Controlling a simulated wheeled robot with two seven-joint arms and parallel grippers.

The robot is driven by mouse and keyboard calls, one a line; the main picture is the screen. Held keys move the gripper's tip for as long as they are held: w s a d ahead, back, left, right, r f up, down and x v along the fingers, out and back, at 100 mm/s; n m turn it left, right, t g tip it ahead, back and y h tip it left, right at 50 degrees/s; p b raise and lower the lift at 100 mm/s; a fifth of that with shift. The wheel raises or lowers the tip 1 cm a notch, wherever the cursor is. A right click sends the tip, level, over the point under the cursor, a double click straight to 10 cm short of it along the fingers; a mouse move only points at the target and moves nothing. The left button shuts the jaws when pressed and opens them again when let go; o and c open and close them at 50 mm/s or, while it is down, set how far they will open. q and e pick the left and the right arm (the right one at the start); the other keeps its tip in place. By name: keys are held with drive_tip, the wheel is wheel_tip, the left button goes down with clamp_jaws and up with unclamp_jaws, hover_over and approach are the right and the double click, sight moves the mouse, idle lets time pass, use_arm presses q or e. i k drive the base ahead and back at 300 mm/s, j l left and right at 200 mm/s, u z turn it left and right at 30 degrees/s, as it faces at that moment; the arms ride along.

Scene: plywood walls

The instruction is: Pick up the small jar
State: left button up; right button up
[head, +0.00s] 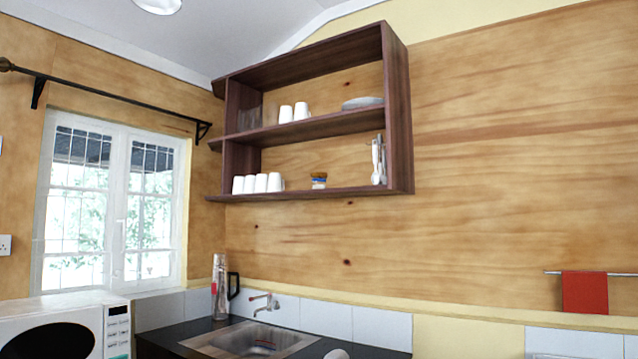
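A small jar (319,181) with a blue and white body and a brownish top stands upright on the bottom board of the open wall shelf (330,193). It is apart from the white cups on its left and the utensils on its right. Neither of my grippers shows in the head view. A small pale rounded shape sits at the bottom edge near the sink, and I cannot tell what it is.
Several white cups (257,183) and a utensil holder (379,162) flank the jar. Below are a sink (250,341), a tap (264,303), a tall flask (220,287) and a microwave (60,330). A red towel (585,292) hangs at right.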

sight(318, 182)
drive_tip(key=j+z, duration=0.1)
drive_tip(key=z, duration=0.3)
drive_tip(key=i+j+z, duration=0.1)
drive_tip(key=z, duration=0.3)
drive_tip(key=j+z, duration=0.1)
drive_tip(key=z, duration=0.25)
drive_tip(key=j+z, duration=0.4)
drive_tip(key=j, duration=0.35)
drive_tip(key=k+j+z, duration=0.1)
drive_tip(key=j+z, duration=0.3)
drive_tip(key=j, duration=0.35)
drive_tip(key=k+j, duration=0.1)
drive_tip(key=j, duration=0.8)
drive_tip(key=k, duration=0.05)
